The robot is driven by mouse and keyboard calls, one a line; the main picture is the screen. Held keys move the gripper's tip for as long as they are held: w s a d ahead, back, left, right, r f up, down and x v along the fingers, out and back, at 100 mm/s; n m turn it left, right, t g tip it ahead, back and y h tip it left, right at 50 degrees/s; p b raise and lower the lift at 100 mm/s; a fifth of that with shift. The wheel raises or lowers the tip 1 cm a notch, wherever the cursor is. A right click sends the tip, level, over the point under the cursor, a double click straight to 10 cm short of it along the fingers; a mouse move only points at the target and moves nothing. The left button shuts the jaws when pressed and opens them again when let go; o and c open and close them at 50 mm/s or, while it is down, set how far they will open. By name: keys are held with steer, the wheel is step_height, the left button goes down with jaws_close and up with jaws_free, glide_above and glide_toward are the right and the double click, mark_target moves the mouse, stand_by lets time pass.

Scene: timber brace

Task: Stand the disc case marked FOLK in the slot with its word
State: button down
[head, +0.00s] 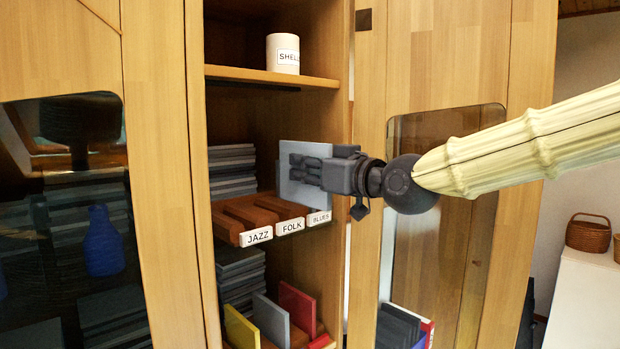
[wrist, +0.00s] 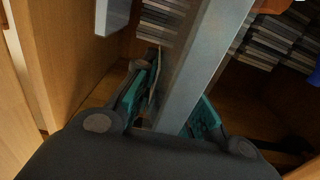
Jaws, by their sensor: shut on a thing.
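My gripper (head: 305,168) is shut on a grey-blue disc case (head: 318,151), holding it upright in front of the cabinet opening. In the wrist view the teal finger pads of my gripper (wrist: 176,108) lie on both sides of the case (wrist: 203,60). No word shows on the case. A wooden slotted rack (head: 240,208) sits on the middle shelf. Its front labels read JAZZ (head: 257,236), FOLK (head: 290,226) and BLUES (head: 319,218), from left to right. In the head view the case appears above the FOLK and BLUES end; I cannot tell whether it touches the rack.
Stacks of grey cases (head: 232,165) lie behind the rack. A shelf with a labelled canister (head: 283,53) is above. Yellow (head: 241,327), grey (head: 271,318) and red (head: 298,307) cases stand below. The cabinet's side wall (head: 337,250) is close on the right.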

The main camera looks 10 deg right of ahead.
mark_target(281, 163)
steer(key=shift+b+x, duration=2.05)
steer(key=shift+b, duration=0.2)
steer(key=shift+w+a, duration=0.25)
steer(key=shift+w, duration=0.1)
steer(key=shift+p+x, duration=1.1)
steer(key=shift+x, duration=2.7)
steer(key=shift+a+f+b, duration=0.1)
steer(key=shift+f+b, duration=1.8)
steer(key=shift+f, duration=0.85)
steer(key=c, duration=1.4)
jaws_free()
steer(key=shift+o, duration=0.2)
